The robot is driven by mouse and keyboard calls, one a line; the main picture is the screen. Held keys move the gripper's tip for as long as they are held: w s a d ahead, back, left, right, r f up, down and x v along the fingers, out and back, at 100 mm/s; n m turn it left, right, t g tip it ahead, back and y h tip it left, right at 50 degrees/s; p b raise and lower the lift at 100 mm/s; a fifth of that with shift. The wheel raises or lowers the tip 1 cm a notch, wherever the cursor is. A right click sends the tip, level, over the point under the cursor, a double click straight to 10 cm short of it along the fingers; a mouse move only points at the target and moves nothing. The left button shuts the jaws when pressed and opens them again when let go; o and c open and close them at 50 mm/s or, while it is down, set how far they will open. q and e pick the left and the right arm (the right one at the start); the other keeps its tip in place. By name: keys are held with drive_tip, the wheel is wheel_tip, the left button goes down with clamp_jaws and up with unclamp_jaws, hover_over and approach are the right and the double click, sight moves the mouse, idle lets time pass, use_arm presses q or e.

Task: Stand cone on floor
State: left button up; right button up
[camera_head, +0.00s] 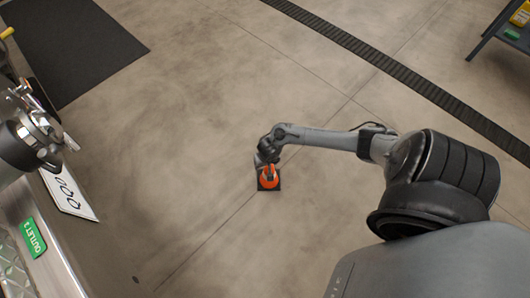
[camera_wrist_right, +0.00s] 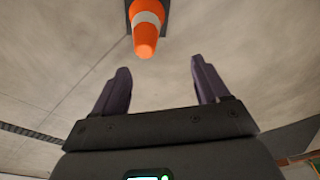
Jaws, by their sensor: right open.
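An orange cone (camera_head: 269,181) with a black square base is on the floor in the middle of the head view. It appears to stand upright on its base. My right gripper (camera_head: 267,160) is just above and beside it, partly covering it. In the right wrist view the cone (camera_wrist_right: 147,30) has a white band, and its tip points towards my gripper. My right gripper (camera_wrist_right: 158,68) is open and empty, with the cone beyond its fingertips and a gap between them. The cone's base is partly cut off there.
A black mat (camera_head: 70,45) lies at the upper left. A dark floor grate (camera_head: 400,85) runs across the upper right, near a shelf (camera_head: 505,35). The floor around the cone is clear.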

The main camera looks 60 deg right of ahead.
drive_tip(key=s+a+r+n+t, duration=0.1)
drive_tip(key=a+r+n, duration=0.25)
drive_tip(key=a, duration=0.45)
drive_tip(key=a+r+n+t, duration=0.1)
drive_tip(key=a+r+n, duration=0.2)
drive_tip(key=a+r, duration=0.35)
drive_tip(key=s+a+r+n, duration=0.2)
drive_tip(key=s+r, duration=0.2)
drive_tip(key=r, duration=0.3)
drive_tip(key=s+a+r+n+y, duration=0.1)
drive_tip(key=s+a+r+n, duration=0.1)
drive_tip(key=s+r, duration=0.2)
wheel_tip(320, 180, up, 3)
drive_tip(key=shift+a+f, duration=0.1)
drive_tip(key=shift+a, duration=0.1)
drive_tip(key=shift+n, duration=0.25)
